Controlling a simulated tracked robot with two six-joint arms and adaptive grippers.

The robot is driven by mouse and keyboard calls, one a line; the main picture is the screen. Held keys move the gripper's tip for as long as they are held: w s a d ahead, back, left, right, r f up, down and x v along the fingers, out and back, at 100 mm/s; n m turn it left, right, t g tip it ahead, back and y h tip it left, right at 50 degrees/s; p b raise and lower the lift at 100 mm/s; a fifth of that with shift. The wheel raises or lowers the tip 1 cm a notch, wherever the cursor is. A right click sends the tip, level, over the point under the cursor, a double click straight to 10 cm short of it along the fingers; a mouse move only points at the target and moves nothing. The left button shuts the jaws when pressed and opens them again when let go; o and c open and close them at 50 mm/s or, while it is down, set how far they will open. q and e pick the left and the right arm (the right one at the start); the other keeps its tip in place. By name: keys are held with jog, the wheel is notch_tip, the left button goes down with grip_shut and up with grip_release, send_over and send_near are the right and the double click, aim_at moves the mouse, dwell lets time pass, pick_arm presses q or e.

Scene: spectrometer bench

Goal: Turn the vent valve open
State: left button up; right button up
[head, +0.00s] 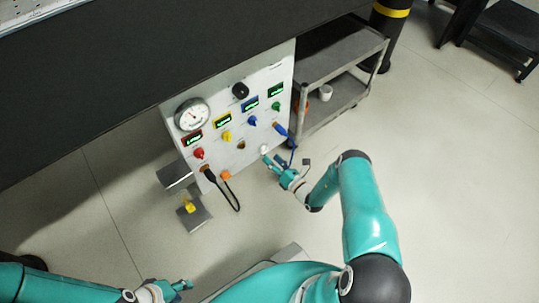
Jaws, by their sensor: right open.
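A light upright panel (222,133) carries a round dial gauge (192,114), a black knob (241,90) and red (198,153), yellow (227,137), blue (253,121) and green (276,107) knobs below small lit displays. The labels are too small to read, so I cannot tell which fitting is the vent valve. My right gripper (270,160) is open at the panel's lower right edge, close to a small white fitting (264,149). I cannot tell whether they touch. My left gripper (183,286) is low in the picture, away from the panel; its jaw opening is unclear.
A blue cable (292,146) hangs close to my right gripper. A yellow object (190,206) sits on a grey plate at lower left. A grey cart (341,65) stands right of the panel.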

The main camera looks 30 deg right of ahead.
jog(key=shift+w+a+b, duration=0.15)
jog(key=shift+w+b, duration=0.35)
jog(key=shift+w, duration=1.5)
grip_shut()
jog(key=c, duration=1.2)
grip_release()
jog(key=shift+d, duration=0.3)
jog(key=shift+o, duration=0.2)
jog(key=shift+a, duration=0.1)
